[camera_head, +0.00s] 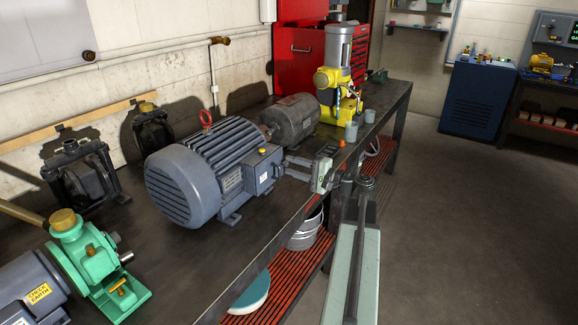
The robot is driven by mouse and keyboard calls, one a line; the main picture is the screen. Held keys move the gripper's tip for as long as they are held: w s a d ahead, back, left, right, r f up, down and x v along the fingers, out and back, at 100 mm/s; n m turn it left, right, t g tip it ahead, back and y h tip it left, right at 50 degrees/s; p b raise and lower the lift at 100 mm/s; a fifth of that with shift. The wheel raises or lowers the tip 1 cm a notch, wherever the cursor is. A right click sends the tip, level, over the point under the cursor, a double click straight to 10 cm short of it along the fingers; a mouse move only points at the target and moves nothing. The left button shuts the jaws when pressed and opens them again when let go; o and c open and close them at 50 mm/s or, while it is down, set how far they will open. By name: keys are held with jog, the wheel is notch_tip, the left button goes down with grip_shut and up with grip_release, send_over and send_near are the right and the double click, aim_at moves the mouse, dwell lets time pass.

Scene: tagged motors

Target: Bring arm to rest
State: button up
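My arm (352,270) comes up from the bottom of the view as a pale green link and bends at a dark joint near the bench's front edge. My gripper (290,167) reaches left from there over the bench edge. Its two dark fingers look apart, with nothing seen between them. The fingertips are close to the terminal box of the large grey finned motor (205,165); I cannot tell whether they touch it. A smaller dark grey motor (290,121) sits just behind the gripper.
The dark workbench (235,252) also holds a green pump (90,265), black machines (82,178) against the wall and a yellow machine (335,90). A red cabinet (300,50) and a blue cabinet (478,100) stand behind. The floor (475,230) on the right is clear.

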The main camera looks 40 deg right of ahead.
jog(key=shift+n, duration=0.7)
grip_shut()
jog(key=m, duration=1.1)
